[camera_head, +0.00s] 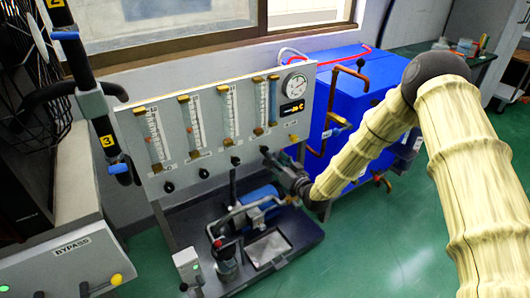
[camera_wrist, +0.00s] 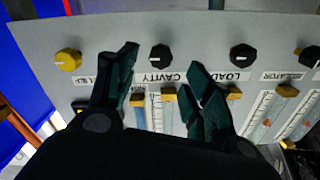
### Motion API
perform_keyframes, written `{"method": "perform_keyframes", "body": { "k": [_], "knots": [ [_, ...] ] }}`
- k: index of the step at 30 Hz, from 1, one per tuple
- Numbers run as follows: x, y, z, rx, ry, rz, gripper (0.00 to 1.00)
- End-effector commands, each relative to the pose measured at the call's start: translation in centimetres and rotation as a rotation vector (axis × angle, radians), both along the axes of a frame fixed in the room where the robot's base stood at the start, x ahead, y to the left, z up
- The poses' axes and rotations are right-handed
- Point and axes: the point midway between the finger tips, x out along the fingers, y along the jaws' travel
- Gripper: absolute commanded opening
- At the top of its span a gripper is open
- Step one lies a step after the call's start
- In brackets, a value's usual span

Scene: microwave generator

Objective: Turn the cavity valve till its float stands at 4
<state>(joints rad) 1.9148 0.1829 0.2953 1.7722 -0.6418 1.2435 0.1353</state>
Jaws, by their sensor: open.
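The cavity valve is a black knob (camera_wrist: 160,57) beside the CAVITY label in the wrist view, where the panel appears upside down. My gripper (camera_wrist: 164,60) is open, its two dark fingers spread on either side of the knob's position. I cannot tell whether they touch it, and no grip shows. In the head view my gripper (camera_head: 270,155) is at the panel's lower right. The cavity flowmeter (camera_head: 260,105) stands above it, next to a blue tube (camera_head: 273,100). Its float is too small to read against the scale; my fingers partly cover the tubes in the wrist view.
A black LOAD knob (camera_wrist: 242,56) and a yellow knob (camera_wrist: 68,60) flank the cavity knob on the grey panel (camera_head: 215,150). A pump (camera_head: 262,200) with pipes sits below. A blue cabinet (camera_head: 345,95) with copper pipes stands to the right, near my arm.

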Motion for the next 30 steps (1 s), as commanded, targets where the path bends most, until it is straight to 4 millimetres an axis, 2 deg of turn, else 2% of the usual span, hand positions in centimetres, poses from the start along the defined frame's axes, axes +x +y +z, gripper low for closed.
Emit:
{"method": "perform_keyframes", "body": {
  "k": [6, 12, 18, 27, 30],
  "knots": [
    [3.1, 2.1, -0.1, -0.002, -0.001, 0.001, 0.51],
    [5.2, 3.4, -0.1, -0.001, 0.000, 0.000, 0.51],
    [6.1, 4.0, -0.1, -0.001, 0.001, -0.001, 0.51],
    [6.2, 4.1, -0.1, -0.001, 0.002, 0.000, 0.51],
    [6.2, 4.1, -0.1, -0.001, 0.002, 0.000, 0.34]
  ]
}}
